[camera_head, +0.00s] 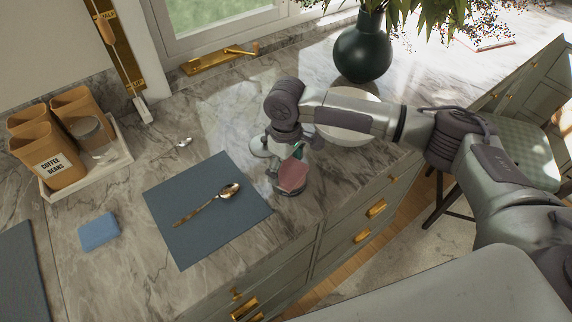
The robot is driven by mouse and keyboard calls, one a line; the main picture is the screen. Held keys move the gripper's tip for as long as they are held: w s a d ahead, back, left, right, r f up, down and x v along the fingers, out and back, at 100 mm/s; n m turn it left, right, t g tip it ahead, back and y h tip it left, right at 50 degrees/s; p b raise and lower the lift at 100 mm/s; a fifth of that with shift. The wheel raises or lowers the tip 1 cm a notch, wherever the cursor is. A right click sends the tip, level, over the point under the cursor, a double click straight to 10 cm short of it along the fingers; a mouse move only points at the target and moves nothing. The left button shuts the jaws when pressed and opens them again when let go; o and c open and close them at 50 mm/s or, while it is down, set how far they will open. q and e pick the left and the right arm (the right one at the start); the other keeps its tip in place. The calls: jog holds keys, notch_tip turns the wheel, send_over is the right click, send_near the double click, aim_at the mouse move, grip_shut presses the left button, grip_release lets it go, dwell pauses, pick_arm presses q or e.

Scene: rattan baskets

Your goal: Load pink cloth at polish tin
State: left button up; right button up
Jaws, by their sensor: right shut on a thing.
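The pink cloth (293,175) is in my right gripper (288,167), over the marble counter just right of the blue-grey mat. My right gripper points down and is shut on the cloth; its fingertips are partly hidden. A small dark round rim (291,191) shows right under the cloth and may be the polish tin. The cloth covers most of it, and I cannot tell whether they touch. My left gripper is not in view.
A spoon (212,203) lies on the blue-grey mat (185,245). A blue sponge-like block (98,231) lies to its left. A tray (119,158) holds brown bags. A white dish (345,134) and a dark vase (362,50) stand behind my right arm. The counter's front edge is close.

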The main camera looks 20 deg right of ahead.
aim_at(286, 169)
jog(key=shift+s+f+p, duration=0.2)
jog(key=shift+f+p, duration=0.05)
jog(key=shift+p, duration=0.1)
dwell(1.4)
notch_tip(286, 169, up, 2)
jog(key=shift+w+p, duration=0.15)
jog(key=shift+p, duration=1)
notch_tip(286, 169, up, 5)
jog(key=p, duration=0.6)
jog(key=shift+r, duration=0.2)
